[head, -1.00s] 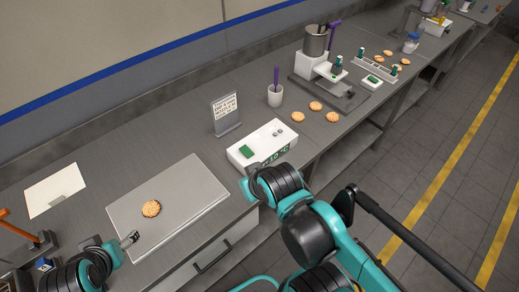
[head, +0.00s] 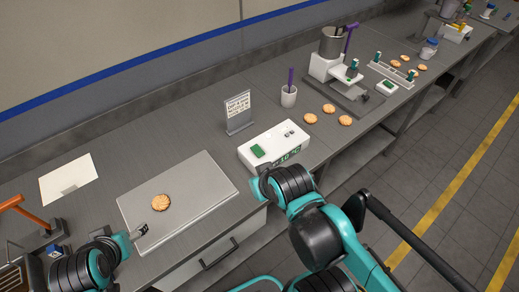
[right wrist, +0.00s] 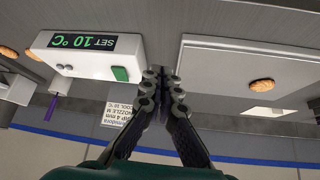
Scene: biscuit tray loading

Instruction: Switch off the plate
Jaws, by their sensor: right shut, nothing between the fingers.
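The plate is a flat grey metal slab (head: 205,205) on the bench with one biscuit (head: 161,202) on it; it also shows in the right wrist view (right wrist: 220,62). To its right stands a white control box (head: 262,140) with a green switch (head: 257,151) and a lit display (right wrist: 84,42) reading SET 10 °C. My right gripper (right wrist: 164,76) is shut and empty, just beside the switch, between box and plate; I cannot tell whether it touches. In the head view its fingers are hidden by my arm. My left gripper (head: 141,231) is at the plate's near left edge, its jaws unclear.
A sign (head: 238,110) and a white cup (head: 289,97) with a purple tool stand behind the box. Several biscuits and a machine with a metal pot (head: 332,42) are farther right. A paper sheet (head: 68,178) and an orange-handled tool (head: 14,203) lie left.

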